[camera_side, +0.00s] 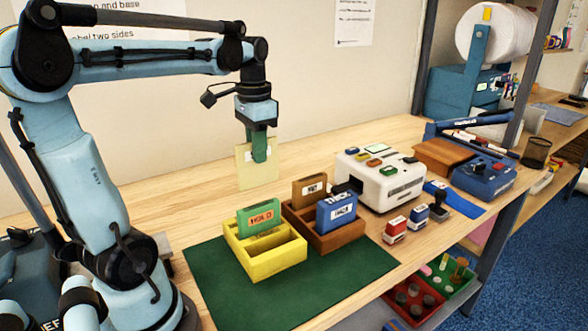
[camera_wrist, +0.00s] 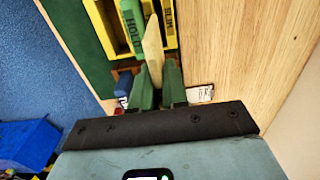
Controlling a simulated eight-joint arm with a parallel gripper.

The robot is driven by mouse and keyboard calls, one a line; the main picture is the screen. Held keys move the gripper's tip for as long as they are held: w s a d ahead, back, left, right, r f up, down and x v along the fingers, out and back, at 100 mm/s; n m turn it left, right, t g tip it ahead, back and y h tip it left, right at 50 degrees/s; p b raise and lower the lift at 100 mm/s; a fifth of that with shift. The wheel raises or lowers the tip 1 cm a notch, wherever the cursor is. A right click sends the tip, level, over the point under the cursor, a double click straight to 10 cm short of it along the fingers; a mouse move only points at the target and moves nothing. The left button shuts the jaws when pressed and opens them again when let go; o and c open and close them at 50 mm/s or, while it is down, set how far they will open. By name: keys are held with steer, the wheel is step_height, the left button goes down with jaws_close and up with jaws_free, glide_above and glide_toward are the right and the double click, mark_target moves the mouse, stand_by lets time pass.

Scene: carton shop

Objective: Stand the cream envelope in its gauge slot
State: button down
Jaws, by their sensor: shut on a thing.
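My gripper (camera_side: 260,158) is shut on the cream envelope (camera_side: 244,176) and holds it upright in the air, above and behind the yellow slotted box (camera_side: 262,264). In the wrist view the envelope (camera_wrist: 153,45) stands edge-on between the green fingers (camera_wrist: 158,88). The yellow box (camera_wrist: 98,22) lies beyond it there, with a label that seems to read SLIM. A green card marked HOLD (camera_side: 260,219) stands in the box's rear-left part; it also shows in the wrist view (camera_wrist: 132,28). Open compartments show beside it. The envelope's lower edge is clear of the box.
A brown slotted box (camera_side: 325,240) stands just right of the yellow one, holding a brown card (camera_side: 309,190) and a blue card (camera_side: 337,211). A white machine (camera_side: 380,184) and stampers (camera_side: 395,229) stand further right. The green mat (camera_side: 320,285) is clear in front.

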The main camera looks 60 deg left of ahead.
mark_target(249, 187)
steer(key=shift+s+a+f, duration=0.1)
steer(key=shift+s+f, duration=0.2)
steer(key=shift+s, duration=0.35)
steer(key=shift+s+a+f, duration=0.1)
steer(key=shift+s+f, duration=0.15)
steer(key=shift+s, duration=0.35)
step_height(249, 187, down, 3)
steer(key=shift+w+f, duration=0.1)
steer(key=shift+f, duration=1.6)
steer(key=shift+f, duration=2.2)
steer(key=c, duration=1.1)
jaws_free()
steer(key=shift+r, duration=3)
